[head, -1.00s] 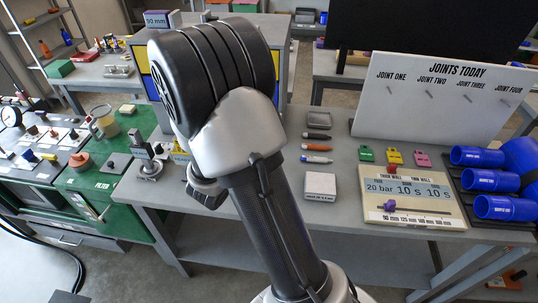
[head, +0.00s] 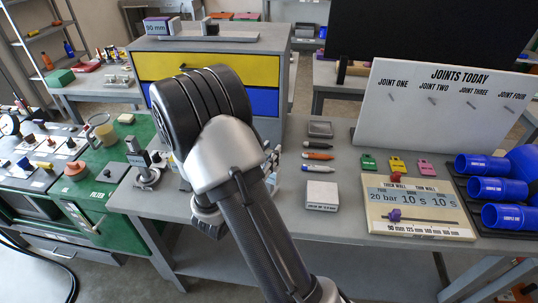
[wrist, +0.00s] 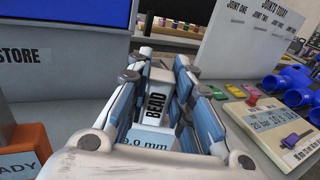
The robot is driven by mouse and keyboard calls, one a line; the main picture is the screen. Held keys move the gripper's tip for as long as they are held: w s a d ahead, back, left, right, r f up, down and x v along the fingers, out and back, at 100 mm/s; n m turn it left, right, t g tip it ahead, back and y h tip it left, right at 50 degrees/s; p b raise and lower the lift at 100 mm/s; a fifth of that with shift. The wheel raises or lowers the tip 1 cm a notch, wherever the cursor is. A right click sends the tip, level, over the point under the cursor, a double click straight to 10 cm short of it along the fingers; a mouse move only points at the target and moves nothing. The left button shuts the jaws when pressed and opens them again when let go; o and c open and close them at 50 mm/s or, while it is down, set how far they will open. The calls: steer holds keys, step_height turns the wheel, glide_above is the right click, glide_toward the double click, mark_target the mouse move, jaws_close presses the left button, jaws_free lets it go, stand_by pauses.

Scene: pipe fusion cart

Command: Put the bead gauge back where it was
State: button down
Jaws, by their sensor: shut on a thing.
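In the head view my gripper (head: 271,160) shows only as fingertips to the right of my wrist, above the grey bench. My arm hides the gauge there. I cannot tell whether the gauge touches the bench.
A drawer cabinet (head: 205,68) stands behind my arm. To the right lie a grey tray (head: 320,129), markers (head: 318,156), a white box (head: 321,196), coloured tags (head: 397,165), a timer board (head: 412,225) and blue pipes (head: 483,165). A gauge stand (head: 146,177) is at left.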

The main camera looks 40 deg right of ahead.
steer(key=c, duration=1.4)
jaws_free()
steer(key=shift+f, duration=0.1)
steer(key=shift+a+r, duration=0.15)
steer(key=shift+r, duration=0.05)
steer(key=p+v, duration=0.3)
steer(key=v, duration=0.8)
steer(key=s+r+m+g+y, duration=0.55)
steer(key=s+m+g, duration=0.25)
steer(key=s+m, duration=0.5)
steer(key=s+a+r+m+t+y, duration=0.1)
steer(key=a+r+m+t+y, duration=0.1)
steer(key=a+m+y, duration=0.1)
steer(key=s+a+r+m+t+y, duration=0.1)
steer(key=a+r+m+t+y, duration=0.1)
steer(key=a+y, duration=0.2)
steer(key=s+a+r+m+t+y, duration=0.1)
steer(key=a+r+m+t+y, duration=0.1)
steer(key=a, duration=0.7)
steer(key=shift+s+a+r+m+t+y, duration=0.15)
steer(key=shift+m+t+y, duration=0.2)
steer(key=shift+y, duration=0.35)
steer(key=shift+s+d+r+m+t+y, duration=0.15)
steer(key=shift+s+m+t+y, duration=0.1)
steer(key=shift+m+y, duration=0.3)
